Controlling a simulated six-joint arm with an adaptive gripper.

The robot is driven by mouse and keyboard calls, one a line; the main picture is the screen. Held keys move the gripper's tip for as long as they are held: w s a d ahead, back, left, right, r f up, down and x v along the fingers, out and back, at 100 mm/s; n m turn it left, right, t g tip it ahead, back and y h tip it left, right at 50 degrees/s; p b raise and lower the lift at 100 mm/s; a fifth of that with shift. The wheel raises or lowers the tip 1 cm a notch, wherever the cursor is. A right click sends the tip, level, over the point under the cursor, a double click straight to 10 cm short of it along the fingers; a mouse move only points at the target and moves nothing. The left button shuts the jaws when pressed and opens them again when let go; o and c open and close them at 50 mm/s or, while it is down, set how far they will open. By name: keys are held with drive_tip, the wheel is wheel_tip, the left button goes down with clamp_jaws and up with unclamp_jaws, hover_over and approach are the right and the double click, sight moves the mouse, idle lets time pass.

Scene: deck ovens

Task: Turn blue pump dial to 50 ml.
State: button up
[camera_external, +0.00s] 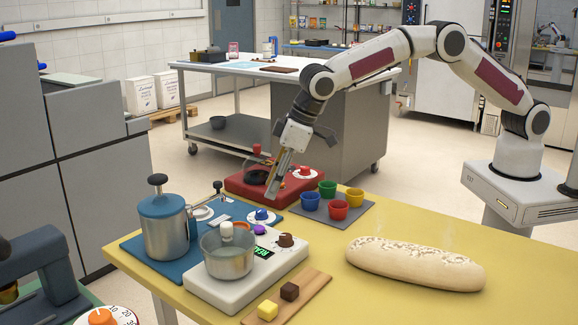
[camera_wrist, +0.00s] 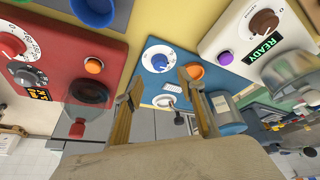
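The dial also shows in the wrist view (camera_wrist: 158,61), where a white pointer line is visible but the numbers are too small to read. My gripper (camera_external: 272,190) points down above the table, close to the red unit and the dial. In the wrist view the two fingers (camera_wrist: 161,79) are apart and empty, with the dial just beyond and between their tips.
A red unit (camera_external: 238,183) with a dial and dark pan stands behind. Coloured cups on a grey mat (camera_external: 352,213) are to the right, with a bread loaf (camera_external: 415,264) nearer.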

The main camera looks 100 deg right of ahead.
sight(262, 210)
drive_tip(key=shift+x, duration=3.4)
drive_tip(key=c, duration=1.1)
